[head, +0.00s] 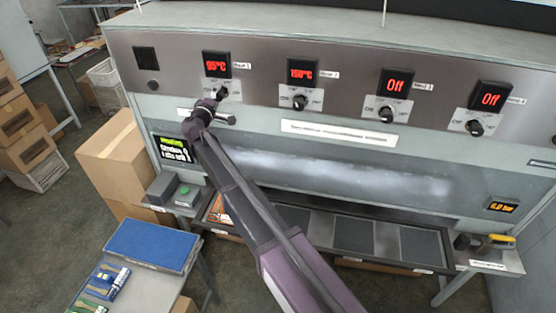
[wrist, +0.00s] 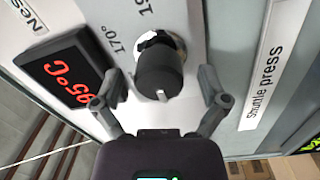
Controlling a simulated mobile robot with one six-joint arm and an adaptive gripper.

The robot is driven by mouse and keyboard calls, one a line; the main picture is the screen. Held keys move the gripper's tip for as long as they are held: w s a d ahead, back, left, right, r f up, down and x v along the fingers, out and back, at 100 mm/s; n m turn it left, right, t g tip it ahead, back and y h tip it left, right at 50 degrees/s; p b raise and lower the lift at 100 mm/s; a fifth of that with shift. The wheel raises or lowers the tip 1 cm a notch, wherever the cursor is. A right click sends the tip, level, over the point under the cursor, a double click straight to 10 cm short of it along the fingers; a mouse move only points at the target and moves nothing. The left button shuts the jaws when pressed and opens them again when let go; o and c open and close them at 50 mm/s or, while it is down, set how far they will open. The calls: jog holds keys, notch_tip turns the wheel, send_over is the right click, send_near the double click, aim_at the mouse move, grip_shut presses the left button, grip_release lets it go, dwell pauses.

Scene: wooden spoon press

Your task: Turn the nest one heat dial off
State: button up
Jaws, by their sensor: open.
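The nest one heat dial (wrist: 160,78) is a black round knob with a white pointer line on a light scale plate; its label is cut off to "Nes". The red display (wrist: 66,70) beside it reads 95°C. In the head view the same dial (head: 221,94) is the leftmost of the dials under the displays, just above my gripper (head: 213,107). In the wrist view my gripper (wrist: 162,84) is open, one finger on each side of the knob. I see gaps between the fingers and the knob.
Along the same steel panel a second dial (head: 300,102) sits under a 150°C display, with two more under displays reading Off. A black square panel (head: 145,57) is at the left. A shelf with dark plates is below; cardboard boxes (head: 115,155) stand left.

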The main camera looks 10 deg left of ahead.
jog(key=m, duration=0.6)
jog(key=shift+m, duration=0.3)
jog(key=m+p, duration=0.1)
jog(key=m, duration=0.5)
jog(key=shift+r, duration=0.1)
jog(key=s+a, duration=0.2)
jog(key=s, duration=1.2)
jog(key=w+d+f+m+g+h+b, duration=0.1)
jog(key=d+f+g+h+b, duration=0.1)
jog(key=d+f, duration=0.6)
jog(key=w+d+f+m+g+h+b, duration=0.1)
jog(key=d+f+g+b, duration=0.4)
jog(key=d, duration=1.2)
jog(key=shift+w+f+h+b, duration=0.75)
jog(key=shift+f+b, duration=0.5)
jog(key=shift+f, duration=0.95)
jog(key=shift+d, duration=0.1)
